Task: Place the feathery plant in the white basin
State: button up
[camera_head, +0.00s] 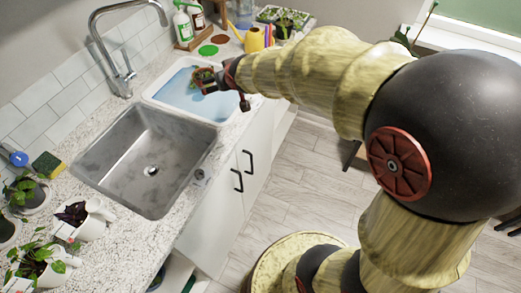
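A small potted plant with green leaves, likely the feathery plant (203,74), is at my gripper, over the right part of the white basin in this view. The white basin (153,97) is a shallow white-rimmed tub with a pale blue inside, set in the counter beyond the steel sink. My gripper (208,82) reaches in from the right, its dark fingers beside the pot. I cannot tell whether the fingers press on the pot, or whether the pot rests on the basin floor or hangs above it.
The steel sink (130,165) and its tall faucet (120,75) lie left of the basin. Several potted plants (40,262) and a sponge (47,164) stand at the left. A yellow watering can (256,39), spray bottles (183,24) and a seedling tray (285,17) stand behind the basin.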

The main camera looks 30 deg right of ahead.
jog(key=s+a+r+g, duration=0.1)
jog(key=s+a+g, duration=0.1)
jog(key=s, duration=1.4)
jog(key=s+a+r+g+y, duration=0.1)
jog(key=s+a+g, duration=0.1)
jog(key=s, duration=1.5)
jog(key=shift+a+r+g, duration=0.25)
jog(key=shift+a+g, duration=0.15)
jog(key=shift+w, duration=0.1)
jog(key=shift+r+p, duration=0.45)
jog(key=shift+r, duration=0.05)
